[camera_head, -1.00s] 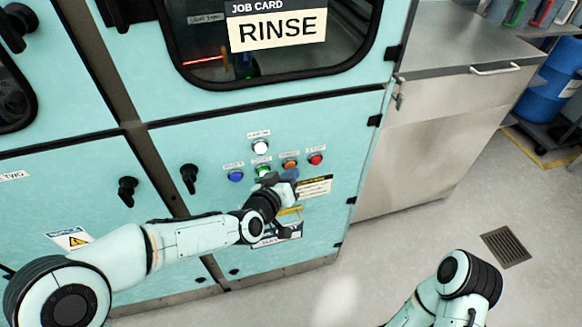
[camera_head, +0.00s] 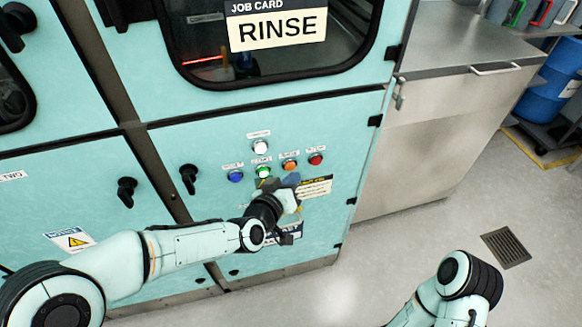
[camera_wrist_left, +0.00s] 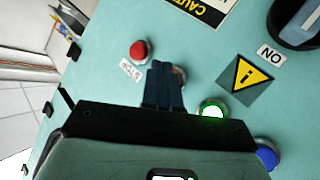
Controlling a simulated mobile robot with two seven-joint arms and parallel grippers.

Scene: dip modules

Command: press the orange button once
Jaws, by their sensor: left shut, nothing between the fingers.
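The orange button (camera_head: 290,165) sits on the teal panel in a row of buttons, between the green and red ones. In the left wrist view the orange button is mostly hidden behind the fingers; only a sliver of it shows. My left gripper (camera_head: 291,180) is shut and empty. Its dark fingertips are just below the orange button in the head view, and overlap it in the left wrist view (camera_wrist_left: 163,70). I cannot tell whether they touch it. My right arm shows at the lower right, but its gripper is out of view.
Close by are a blue button (camera_head: 236,176), a lit green button (camera_head: 263,172), a red button (camera_head: 316,159) and a white button (camera_head: 261,147) above. A black knob (camera_head: 189,178) stands out to the left.

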